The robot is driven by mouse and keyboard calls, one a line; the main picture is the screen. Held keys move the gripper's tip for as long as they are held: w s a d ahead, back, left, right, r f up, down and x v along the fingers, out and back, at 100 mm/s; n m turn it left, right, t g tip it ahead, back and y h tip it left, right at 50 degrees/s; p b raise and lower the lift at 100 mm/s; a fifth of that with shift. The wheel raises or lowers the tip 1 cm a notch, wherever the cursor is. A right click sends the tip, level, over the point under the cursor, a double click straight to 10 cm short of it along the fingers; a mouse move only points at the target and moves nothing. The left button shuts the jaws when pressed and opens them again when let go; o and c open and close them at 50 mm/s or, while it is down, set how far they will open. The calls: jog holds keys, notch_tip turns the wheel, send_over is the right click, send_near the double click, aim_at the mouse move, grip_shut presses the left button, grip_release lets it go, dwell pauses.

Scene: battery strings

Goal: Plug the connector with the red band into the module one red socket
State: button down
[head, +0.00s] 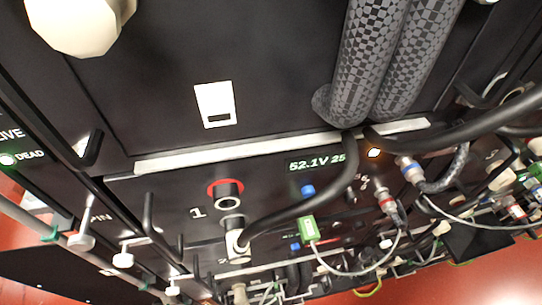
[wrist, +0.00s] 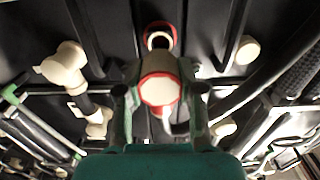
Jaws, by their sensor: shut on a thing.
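In the wrist view my gripper (wrist: 160,95) is shut on the connector with the red band (wrist: 160,90). Its round pale end faces the camera, with the red band showing around the edge. The red-ringed socket (wrist: 160,38) is just above the connector in that picture; a gap between them cannot be judged. In the head view the module one red socket (head: 228,194) is a dark barrel with a pale rim and a red ring behind it, beside a printed 1. No connector shows in it there. My gripper and the held connector cannot be made out in the head view.
Below the socket in the head view is a pale-bodied plug (head: 237,243) with a thick black cable (head: 300,208). A green-bodied connector (head: 308,228) hangs to the right. A lit display (head: 317,162) reads about 52.1V. Pale pegs and bars flank the gripper in the wrist view.

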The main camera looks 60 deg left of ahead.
jog(key=shift+v, duration=1.85)
